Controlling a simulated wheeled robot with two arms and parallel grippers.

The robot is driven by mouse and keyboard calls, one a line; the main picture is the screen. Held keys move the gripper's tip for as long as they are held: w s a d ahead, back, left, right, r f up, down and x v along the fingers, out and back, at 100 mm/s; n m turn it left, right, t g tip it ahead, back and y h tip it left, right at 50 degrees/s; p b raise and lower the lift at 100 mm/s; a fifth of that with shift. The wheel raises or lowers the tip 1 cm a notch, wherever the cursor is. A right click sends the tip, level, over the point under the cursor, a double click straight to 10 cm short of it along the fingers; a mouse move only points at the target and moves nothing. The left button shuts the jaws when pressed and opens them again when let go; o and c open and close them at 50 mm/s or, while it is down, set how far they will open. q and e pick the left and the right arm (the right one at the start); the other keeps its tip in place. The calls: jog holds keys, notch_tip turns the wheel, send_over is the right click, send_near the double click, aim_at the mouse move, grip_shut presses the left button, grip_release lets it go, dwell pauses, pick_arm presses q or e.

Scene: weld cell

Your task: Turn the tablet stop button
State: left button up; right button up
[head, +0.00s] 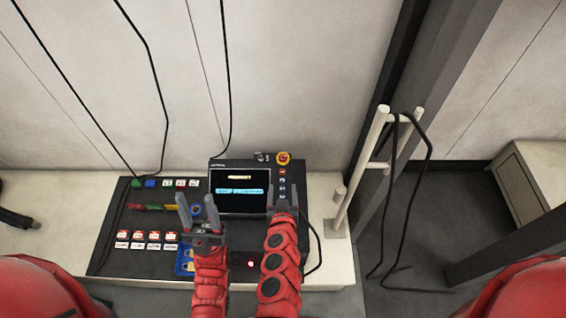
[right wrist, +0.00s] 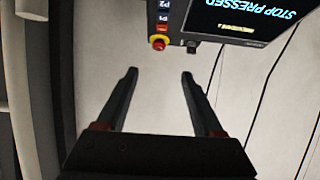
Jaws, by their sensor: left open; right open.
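The tablet (head: 240,188) stands on the black console, its dark screen showing a yellow and a cyan line. The stop button (head: 283,158), red on a yellow base, sits at its upper right corner. In the right wrist view the button (right wrist: 158,42) shows beyond the fingertips, roughly in line with the gap, apart from both. The screen (right wrist: 240,15) reads "STOP PRESSED" there. My right gripper (head: 282,190) is open and empty, in front of the tablet's right edge, below the button in the picture. My left gripper (head: 197,200) is open and empty by the tablet's lower left.
A black console panel (head: 125,230) holds coloured blocks and several labelled buttons. A dark selector (right wrist: 192,47) sits beside the stop button. A white rail (head: 360,170) with a black cable hung on it stands to the right. Cables run down the pale wall.

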aim_at(283, 161)
jog(key=x, duration=1.3)
jog(key=shift+w+d, duration=0.1)
jog(key=shift+w, duration=0.05)
jog(key=shift+w+f, duration=0.15)
jog(key=shift+w, duration=0.5)
jog(key=shift+w+f, duration=0.35)
jog(key=shift+w, duration=0.05)
grip_shut()
